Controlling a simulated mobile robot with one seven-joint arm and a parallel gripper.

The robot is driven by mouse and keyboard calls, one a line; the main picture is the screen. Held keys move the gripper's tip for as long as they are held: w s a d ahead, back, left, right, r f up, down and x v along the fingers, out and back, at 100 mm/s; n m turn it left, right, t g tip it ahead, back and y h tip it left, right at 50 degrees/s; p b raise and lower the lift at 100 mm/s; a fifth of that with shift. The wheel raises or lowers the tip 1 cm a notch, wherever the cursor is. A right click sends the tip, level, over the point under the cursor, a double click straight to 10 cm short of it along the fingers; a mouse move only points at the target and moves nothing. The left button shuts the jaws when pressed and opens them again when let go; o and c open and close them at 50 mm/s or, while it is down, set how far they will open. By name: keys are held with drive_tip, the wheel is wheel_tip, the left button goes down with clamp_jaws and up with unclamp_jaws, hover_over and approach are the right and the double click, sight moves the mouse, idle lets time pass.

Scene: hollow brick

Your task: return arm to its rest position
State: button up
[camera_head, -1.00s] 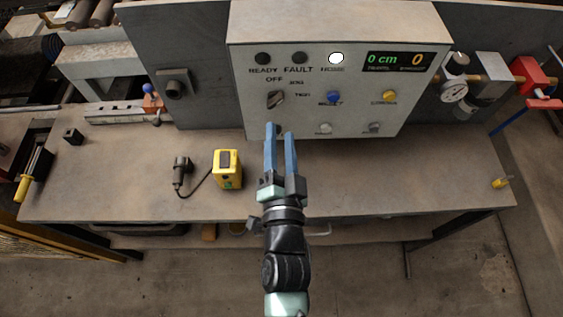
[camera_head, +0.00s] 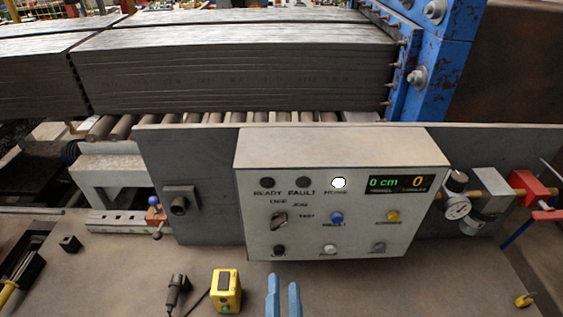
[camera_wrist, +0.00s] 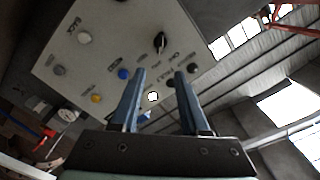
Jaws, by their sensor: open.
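My gripper (camera_head: 284,293) shows at the bottom of the head view, with only its two blue fingers in the picture. It also shows in the wrist view (camera_wrist: 160,98), where the fingers stand apart with nothing between them. The gripper is open and empty, in front of the control panel (camera_head: 305,235) and apart from it in the head view. The panel carries a rotary knob, coloured buttons and lamps; the white lamp (camera_head: 339,183) is lit. The rest of my arm is out of the head view.
A yellow box (camera_head: 227,291) with a cable lies on the bench (camera_head: 120,275) left of my gripper. A gauge (camera_head: 457,207) and red valve (camera_head: 531,184) are at the right. A stack of grey slabs (camera_head: 230,75) and a blue frame (camera_head: 450,60) stand behind the panel.

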drive_tip(key=w+a+r+n+t+y, duration=0.1)
drive_tip(key=w+r+n+t, duration=0.25)
drive_tip(key=r, duration=1.05)
drive_tip(key=w+a+r+n+t+y, duration=0.15)
drive_tip(key=w+r, duration=0.25)
drive_tip(key=r, duration=1)
drive_tip(key=s+r+n+t+h, duration=0.1)
drive_tip(key=s+r, duration=0.3)
drive_tip(key=r, duration=0.7)
drive_tip(key=s+d+r+n+t+h, duration=0.1)
drive_tip(key=s+r+n+t, duration=0.2)
drive_tip(key=r, duration=0.8)
drive_tip(key=shift+s+d+r, duration=0.2)
drive_tip(key=shift+s+d, duration=0.1)
drive_tip(key=shift+s, duration=0.45)
drive_tip(key=shift+f+h, duration=0.1)
drive_tip(key=shift+h, duration=0.15)
